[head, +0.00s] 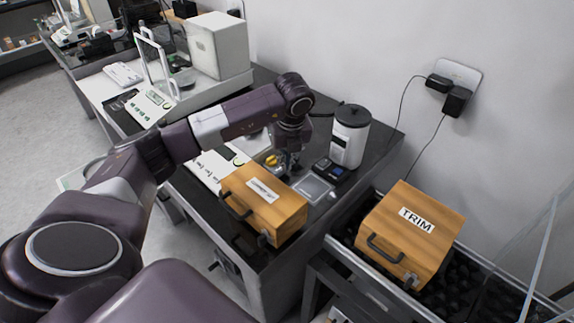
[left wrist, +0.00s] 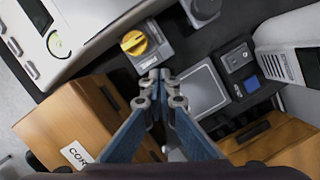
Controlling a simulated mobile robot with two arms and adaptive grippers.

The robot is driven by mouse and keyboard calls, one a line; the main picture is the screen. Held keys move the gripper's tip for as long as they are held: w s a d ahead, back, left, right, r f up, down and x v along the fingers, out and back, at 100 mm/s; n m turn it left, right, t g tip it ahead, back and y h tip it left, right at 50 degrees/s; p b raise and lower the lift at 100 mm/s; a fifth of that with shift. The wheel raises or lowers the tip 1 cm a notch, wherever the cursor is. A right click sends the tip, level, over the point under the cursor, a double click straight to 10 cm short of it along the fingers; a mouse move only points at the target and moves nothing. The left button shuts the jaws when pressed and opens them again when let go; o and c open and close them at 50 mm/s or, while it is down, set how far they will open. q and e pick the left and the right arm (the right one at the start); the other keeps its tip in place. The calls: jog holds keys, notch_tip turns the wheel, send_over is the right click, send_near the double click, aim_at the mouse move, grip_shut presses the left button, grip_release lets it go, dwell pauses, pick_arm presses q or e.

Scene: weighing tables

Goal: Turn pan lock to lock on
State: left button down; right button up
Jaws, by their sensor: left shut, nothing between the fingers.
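In the head view the yellow knob (head: 272,160) shows just left of my left gripper (head: 289,164). In the left wrist view the shut, empty fingertips (left wrist: 160,80) are just below the box and apart from the knob. I cannot read any lock marking. A square metal pan (left wrist: 204,90) lies right of the fingertips. My right gripper is not in view.
A wooden case (head: 262,205) stands close in front of the knob. A white canister (head: 349,137) and a small device with a blue display (head: 331,170) stand to the right. A TRIM case (head: 410,232) sits on the lower right table. A glass-doored balance (head: 215,50) stands behind.

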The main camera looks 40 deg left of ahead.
pick_arm(q)
jog(key=w+b+v, duration=0.1)
jog(key=v, duration=0.8)
jog(key=shift+d+r, duration=0.45)
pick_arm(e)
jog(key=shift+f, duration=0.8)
